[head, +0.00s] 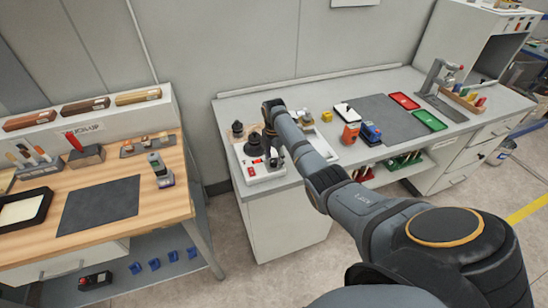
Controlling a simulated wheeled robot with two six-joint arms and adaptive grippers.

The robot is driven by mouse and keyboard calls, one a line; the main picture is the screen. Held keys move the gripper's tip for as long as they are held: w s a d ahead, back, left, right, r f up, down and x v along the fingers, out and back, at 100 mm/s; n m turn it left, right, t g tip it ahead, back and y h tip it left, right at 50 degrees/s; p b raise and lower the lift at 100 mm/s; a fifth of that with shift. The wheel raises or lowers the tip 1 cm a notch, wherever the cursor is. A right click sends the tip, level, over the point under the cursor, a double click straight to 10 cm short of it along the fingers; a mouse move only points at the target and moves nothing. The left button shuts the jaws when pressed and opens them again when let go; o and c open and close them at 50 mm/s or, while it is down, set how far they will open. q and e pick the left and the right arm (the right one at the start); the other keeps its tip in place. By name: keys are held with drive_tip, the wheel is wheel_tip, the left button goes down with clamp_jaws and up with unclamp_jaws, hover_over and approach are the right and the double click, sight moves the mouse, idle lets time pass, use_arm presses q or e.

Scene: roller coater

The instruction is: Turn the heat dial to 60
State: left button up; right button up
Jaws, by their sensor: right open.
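The roller coater (262,174) is a small machine with a white front panel at the left end of the grey bench. Its panel carries small red controls (250,171), and dark round parts stand behind it. The heat dial and its markings are too small to make out. My right arm reaches in from the lower right and bends down over the machine. My right gripper (274,160) is open and points down at the panel's right part, partly hidden by my arm. I cannot tell whether it touches anything. My left gripper is not in view.
The grey bench (330,90) also holds a dark mat (385,118), red and green trays (405,101), and orange and blue items near the machine. A wooden workbench (100,190) with tools stands at left, across a gap. The floor between them is clear.

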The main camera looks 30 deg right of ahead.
drive_tip(key=shift+f, duration=0.2)
drive_tip(key=shift+c, duration=0.5)
clamp_jaws()
